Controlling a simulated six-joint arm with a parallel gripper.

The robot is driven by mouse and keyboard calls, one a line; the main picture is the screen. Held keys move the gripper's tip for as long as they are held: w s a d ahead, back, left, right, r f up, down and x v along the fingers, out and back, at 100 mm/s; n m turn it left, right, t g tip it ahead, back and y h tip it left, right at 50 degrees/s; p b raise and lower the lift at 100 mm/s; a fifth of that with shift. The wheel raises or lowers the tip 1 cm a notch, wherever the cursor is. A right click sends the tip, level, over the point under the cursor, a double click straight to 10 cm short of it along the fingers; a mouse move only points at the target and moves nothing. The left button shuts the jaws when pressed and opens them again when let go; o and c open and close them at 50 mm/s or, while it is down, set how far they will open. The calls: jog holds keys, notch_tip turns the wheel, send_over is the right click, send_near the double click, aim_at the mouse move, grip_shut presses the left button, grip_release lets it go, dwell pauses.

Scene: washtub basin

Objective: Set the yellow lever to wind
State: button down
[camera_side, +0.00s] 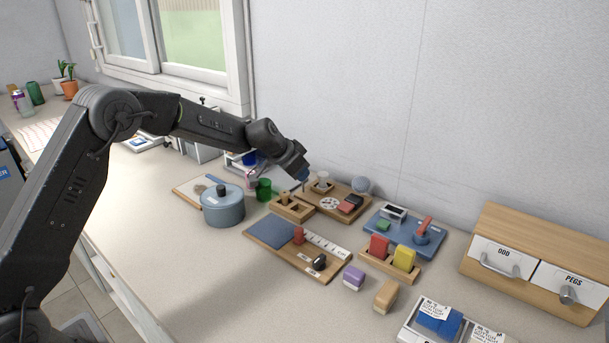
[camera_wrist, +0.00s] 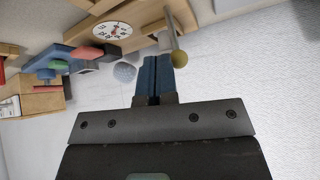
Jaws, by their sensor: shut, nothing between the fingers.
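A dull yellow ball knob (camera_wrist: 179,58) on a thin stem shows in the wrist view, just right of my fingertips; it looks like the yellow lever. It is close to the fingers, but I cannot tell whether they touch. In the side view I cannot make out the knob. My gripper (camera_wrist: 158,72) is shut and empty, with its blue fingers together. In the side view my gripper (camera_side: 304,181) is above the wooden block (camera_side: 291,209) and beside the board with the white dial (camera_side: 329,203). The dial also shows in the wrist view (camera_wrist: 111,31). No "wind" mark is readable.
A blue-grey pot (camera_side: 222,207) and a green cup (camera_side: 264,189) stand left of the block. A blue board with a red handle (camera_side: 423,228) lies to the right. A wooden drawer unit (camera_side: 534,250) stands at far right. The front-left counter is clear.

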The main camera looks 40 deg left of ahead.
jog(key=shift+a, duration=0.4)
jog(key=shift+r, duration=0.1)
jog(key=shift+r, duration=0.8)
jog(key=shift+d, duration=0.1)
jog(key=s+v, duration=0.1)
jog(key=v, duration=1.1)
jog(key=shift+f, duration=0.35)
